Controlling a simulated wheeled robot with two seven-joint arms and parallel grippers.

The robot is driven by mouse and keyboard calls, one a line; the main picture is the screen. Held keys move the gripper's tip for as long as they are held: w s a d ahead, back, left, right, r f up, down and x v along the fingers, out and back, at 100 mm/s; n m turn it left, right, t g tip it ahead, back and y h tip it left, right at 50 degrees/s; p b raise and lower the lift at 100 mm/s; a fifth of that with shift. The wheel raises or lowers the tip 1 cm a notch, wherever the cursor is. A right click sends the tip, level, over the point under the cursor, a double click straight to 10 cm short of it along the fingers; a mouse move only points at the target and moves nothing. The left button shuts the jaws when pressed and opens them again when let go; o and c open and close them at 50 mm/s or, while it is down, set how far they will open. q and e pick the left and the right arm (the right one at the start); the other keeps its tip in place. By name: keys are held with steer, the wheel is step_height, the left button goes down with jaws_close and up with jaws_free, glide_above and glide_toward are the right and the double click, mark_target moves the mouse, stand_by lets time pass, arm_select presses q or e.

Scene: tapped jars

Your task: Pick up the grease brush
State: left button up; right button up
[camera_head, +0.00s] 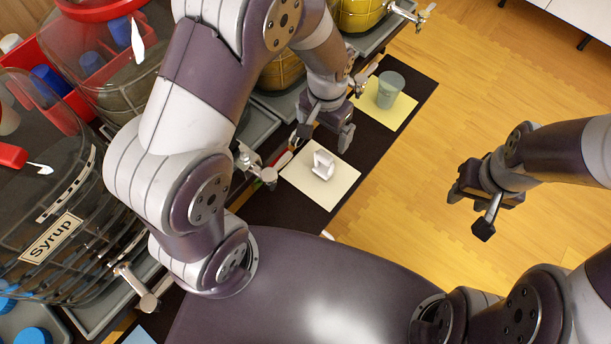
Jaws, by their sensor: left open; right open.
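I cannot make out the grease brush for certain. A thin piece with a red part (284,160) lies by the middle tap, partly behind my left arm, and I cannot tell what it is. My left gripper (325,134) is open and points down above the dark counter strip, just behind a small white object (323,167) on a cream card (335,187). Nothing shows between its fingers. My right gripper (476,211) is open and empty over the wooden floor at the right, well away from the counter.
A large jar labelled Syrup (52,240) stands at the left, with a metal tap (137,288). A grey-green cup (390,90) stands on a yellow card (402,109) on the dark strip (421,92). A red crate (28,52) is behind the jars. The floor (440,130) is clear.

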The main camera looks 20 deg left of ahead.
mark_target(327, 154)
arm_select(q)
steer(key=f, duration=0.5)
steer(key=d+f, duration=0.1)
steer(key=f, duration=0.1)
steer(key=shift+w+f+b, duration=0.2)
steer(key=shift+f+b, duration=0.05)
steer(key=shift+b, duration=0.05)
step_height(327, 154, down, 6)
steer(key=shift+s+a+r+b, duration=0.1)
steer(key=shift+a+r+b, duration=0.05)
steer(key=shift+b, duration=0.35)
steer(key=c, duration=1.3)
steer(key=shift+d+r+p, duration=0.2)
steer(key=shift+r+p, duration=0.3)
steer(key=shift+r, duration=1.9)
steer(key=w+d+r, duration=0.2)
steer(key=d, duration=0.1)
steer(key=w+d+r, duration=0.2)
steer(key=w, duration=0.1)
steer(key=w+d+r, duration=0.2)
steer(key=d, duration=0.1)
steer(key=shift+w+d+r, duration=0.2)
steer(key=shift+d, duration=0.15)
steer(key=o, duration=0.5)
steer(key=shift+c, duration=1.1)
arm_select(e)
steer(key=shift+w+d+f, duration=0.1)
steer(key=shift+d+f, duration=0.15)
steer(key=shift+f, duration=0.3)
